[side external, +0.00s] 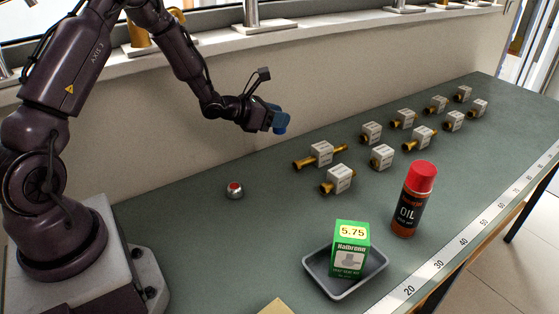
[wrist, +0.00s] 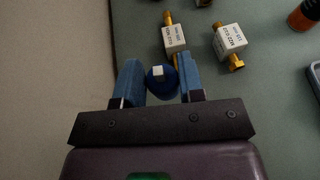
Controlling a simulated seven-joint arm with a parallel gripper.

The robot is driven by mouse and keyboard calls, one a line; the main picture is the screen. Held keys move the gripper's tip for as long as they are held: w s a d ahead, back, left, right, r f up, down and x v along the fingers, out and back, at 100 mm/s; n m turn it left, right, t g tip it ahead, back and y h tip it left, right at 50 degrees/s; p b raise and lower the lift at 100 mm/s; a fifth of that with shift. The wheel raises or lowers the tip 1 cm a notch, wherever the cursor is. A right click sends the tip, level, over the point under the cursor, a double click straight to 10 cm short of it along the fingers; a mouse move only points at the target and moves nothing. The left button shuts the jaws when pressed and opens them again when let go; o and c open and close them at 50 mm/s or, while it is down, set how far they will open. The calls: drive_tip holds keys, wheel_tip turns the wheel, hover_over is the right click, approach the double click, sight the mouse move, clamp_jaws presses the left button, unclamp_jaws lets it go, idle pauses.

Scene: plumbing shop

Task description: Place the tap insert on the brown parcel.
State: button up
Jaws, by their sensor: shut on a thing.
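My gripper (wrist: 161,85) has two blue fingers, and they are shut on a small round dark-blue piece with a pale square tip (wrist: 160,81), which looks like the tap insert. In the side external view my gripper (side external: 279,121) is held above the bench near the wall, and the held piece cannot be made out there. A tan, flat-topped thing (side external: 276,307), perhaps the brown parcel, is cut off by the bottom edge of the side external view. It is well away from my gripper. A silver piece with a red top (side external: 235,190) stands on the bench.
Several brass fittings with white tagged blocks (side external: 340,179) lie across the green bench (side external: 220,245). A red-capped oil can (side external: 414,200) stands upright at the front right. A green box (side external: 349,249) stands in a grey tray (side external: 316,278). The bench's left middle is mostly clear.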

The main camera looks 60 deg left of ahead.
drive_tip(key=d+r+m+h, duration=0.1)
drive_tip(key=d+m+h, duration=0.25)
drive_tip(key=d, duration=0.85)
drive_tip(key=m+g+h, duration=0.8)
drive_tip(key=m+g, duration=0.5)
hover_over(269, 306)
drive_tip(key=s+d, duration=0.1)
drive_tip(key=d, duration=0.1)
drive_tip(key=shift+s+f, duration=0.15)
drive_tip(key=shift+f, duration=3.2)
drive_tip(key=shift+f, duration=0.1)
drive_tip(key=o, duration=0.9)
